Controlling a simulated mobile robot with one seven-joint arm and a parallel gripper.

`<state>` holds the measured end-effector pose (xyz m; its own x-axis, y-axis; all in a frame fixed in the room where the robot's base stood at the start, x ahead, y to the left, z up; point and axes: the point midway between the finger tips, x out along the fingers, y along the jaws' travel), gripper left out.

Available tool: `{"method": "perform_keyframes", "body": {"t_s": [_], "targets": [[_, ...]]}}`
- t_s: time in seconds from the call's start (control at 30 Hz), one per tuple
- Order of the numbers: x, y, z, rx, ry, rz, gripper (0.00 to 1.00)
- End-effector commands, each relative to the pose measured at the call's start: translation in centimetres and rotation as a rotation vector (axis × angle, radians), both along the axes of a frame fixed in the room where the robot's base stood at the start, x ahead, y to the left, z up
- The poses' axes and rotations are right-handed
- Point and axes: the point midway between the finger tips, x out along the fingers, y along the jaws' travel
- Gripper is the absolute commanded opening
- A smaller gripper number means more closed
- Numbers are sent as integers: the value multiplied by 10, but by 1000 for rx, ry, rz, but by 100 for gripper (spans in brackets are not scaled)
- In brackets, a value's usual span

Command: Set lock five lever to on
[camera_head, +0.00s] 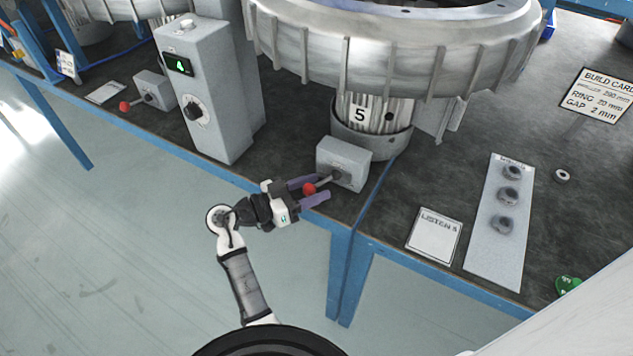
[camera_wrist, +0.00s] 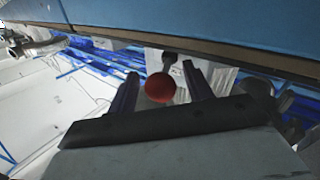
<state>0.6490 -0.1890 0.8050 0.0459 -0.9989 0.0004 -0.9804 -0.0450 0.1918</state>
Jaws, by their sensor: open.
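The lock five lever is a short rod with a red ball knob (camera_head: 309,188) on the front of a small grey box (camera_head: 343,158). The box stands at the bench edge below the large metal ring housing marked 5 (camera_head: 360,114). The lever points left and slightly down in the head view. My gripper (camera_head: 316,189) is open, with one finger on each side of the red knob. In the wrist view the knob (camera_wrist: 160,88) sits between the two fingers (camera_wrist: 162,90), with visible gaps. I cannot make out the lever's on and off marks.
A grey control tower (camera_head: 207,90) with a green 4 display stands left of my gripper. A second small box with a red-knobbed lever (camera_head: 125,106) is farther left. A panel with several dark knobs (camera_head: 500,222) and a paper card (camera_head: 434,236) lie right. The blue bench edge (camera_head: 345,232) runs close to my gripper.

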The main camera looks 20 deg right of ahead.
Motion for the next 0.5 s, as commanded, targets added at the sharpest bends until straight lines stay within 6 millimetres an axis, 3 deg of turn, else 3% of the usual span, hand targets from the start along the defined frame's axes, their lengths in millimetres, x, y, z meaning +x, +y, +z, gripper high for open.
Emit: {"method": "perform_keyframes", "body": {"t_s": [0.17, 0.43, 0.5], "targets": [[0, -12, 0, 0, 0, 0, 51], [0, -13, -1, 0, 0, 1, 51], [0, -12, -1, 0, 0, 1, 43]]}}
